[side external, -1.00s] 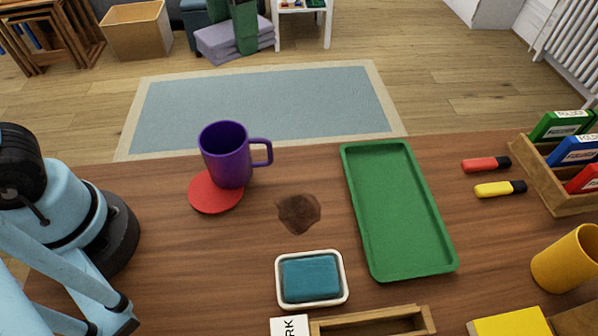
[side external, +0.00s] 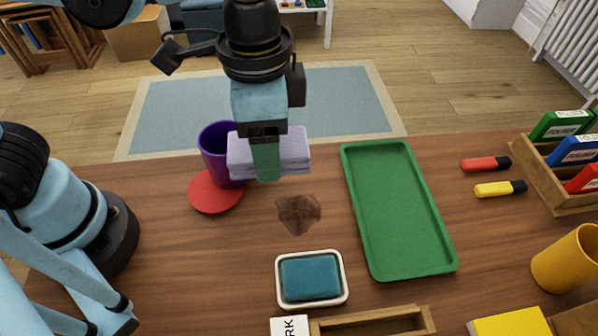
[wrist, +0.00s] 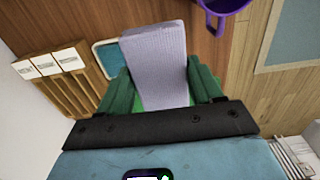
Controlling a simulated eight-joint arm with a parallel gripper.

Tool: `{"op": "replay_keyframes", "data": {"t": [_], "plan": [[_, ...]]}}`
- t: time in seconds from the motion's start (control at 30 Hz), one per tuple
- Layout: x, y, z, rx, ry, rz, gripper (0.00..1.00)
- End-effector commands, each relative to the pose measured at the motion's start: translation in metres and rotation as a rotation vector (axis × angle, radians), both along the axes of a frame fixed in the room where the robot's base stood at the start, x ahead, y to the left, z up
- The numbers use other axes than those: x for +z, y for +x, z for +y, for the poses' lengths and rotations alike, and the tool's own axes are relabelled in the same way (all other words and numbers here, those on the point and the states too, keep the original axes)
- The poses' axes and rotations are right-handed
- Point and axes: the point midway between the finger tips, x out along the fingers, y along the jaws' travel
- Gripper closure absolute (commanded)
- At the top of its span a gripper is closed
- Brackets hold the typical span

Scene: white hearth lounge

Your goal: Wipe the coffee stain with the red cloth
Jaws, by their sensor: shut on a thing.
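My gripper (side external: 266,165) is shut on a folded lavender cloth (side external: 293,150), which also shows between the green fingers in the wrist view (wrist: 155,55). The cloth is raised above the table, behind the brown coffee stain (side external: 298,213), and partly covers the purple mug (side external: 214,150). The stain lies bare on the wooden table in the side view; I cannot make it out in the wrist view. I see no red cloth; the flat red round piece (side external: 213,197) under the mug looks like a coaster.
A green tray (side external: 395,210) lies right of the stain. A white dish with a teal sponge (side external: 310,277) sits in front of it. Red (side external: 485,164) and yellow (side external: 500,188) markers, a folder box (side external: 545,185) and a yellow cup (side external: 568,258) stand at the right.

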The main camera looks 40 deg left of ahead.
Motion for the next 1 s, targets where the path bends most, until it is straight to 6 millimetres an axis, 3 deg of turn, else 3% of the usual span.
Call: {"op": "replay_keyframes", "data": {"t": [0.1,0.3,1.0], "plan": [[-0.028,0.0,0.0,0.001,0.0,0.0,0.59],[-0.061,0.001,0.0,0.001,0.0,0.0,0.59],[-0.11,0.0,0.0,0.001,0.0,0.0,0.59]]}}
